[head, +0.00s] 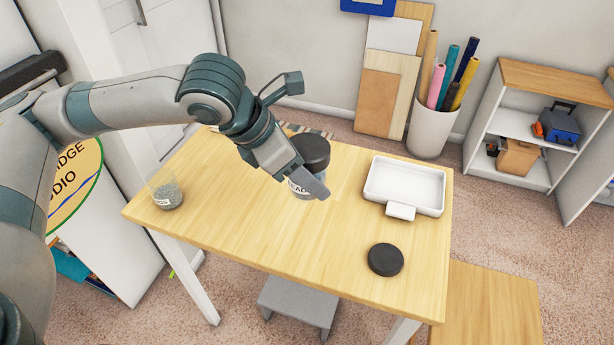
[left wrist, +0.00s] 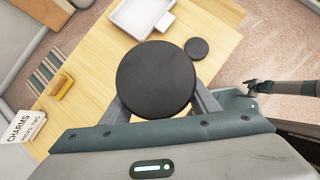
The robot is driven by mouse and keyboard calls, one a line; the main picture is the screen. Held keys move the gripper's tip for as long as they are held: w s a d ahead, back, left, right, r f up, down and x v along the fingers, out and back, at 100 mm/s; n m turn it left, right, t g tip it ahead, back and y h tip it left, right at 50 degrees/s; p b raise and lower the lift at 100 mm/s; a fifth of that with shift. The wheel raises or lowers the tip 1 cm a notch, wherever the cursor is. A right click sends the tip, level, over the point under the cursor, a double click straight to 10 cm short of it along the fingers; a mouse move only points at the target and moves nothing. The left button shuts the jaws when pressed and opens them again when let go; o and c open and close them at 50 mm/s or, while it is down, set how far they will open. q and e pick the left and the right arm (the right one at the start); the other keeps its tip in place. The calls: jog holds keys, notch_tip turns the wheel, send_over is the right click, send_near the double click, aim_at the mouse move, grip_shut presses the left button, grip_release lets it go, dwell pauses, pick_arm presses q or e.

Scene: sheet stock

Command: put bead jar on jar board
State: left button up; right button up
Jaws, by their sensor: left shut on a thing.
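My left gripper (head: 310,180) is shut on the bead jar (head: 297,190), a clear jar with a black lid (head: 310,151) and a partly hidden label. The jar is over the middle of the table. In the left wrist view the lid (left wrist: 156,82) fills the middle between the fingers and hides the jar body. A dark round disc, apparently the jar board (head: 385,259), lies flat and bare at the table's front right; it also shows in the left wrist view (left wrist: 197,48). My right gripper (left wrist: 252,88) appears small at the right of the left wrist view, its fingers unclear.
A white tray (head: 405,185) lies on the wooden table (head: 240,220) behind the disc. Another clear jar (head: 166,193) with grey contents stands at the left. A "CHARMS" card (left wrist: 20,127) shows in the left wrist view. The table between jar and disc is clear.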

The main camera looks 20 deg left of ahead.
aim_at(302, 190)
dwell(0.7)
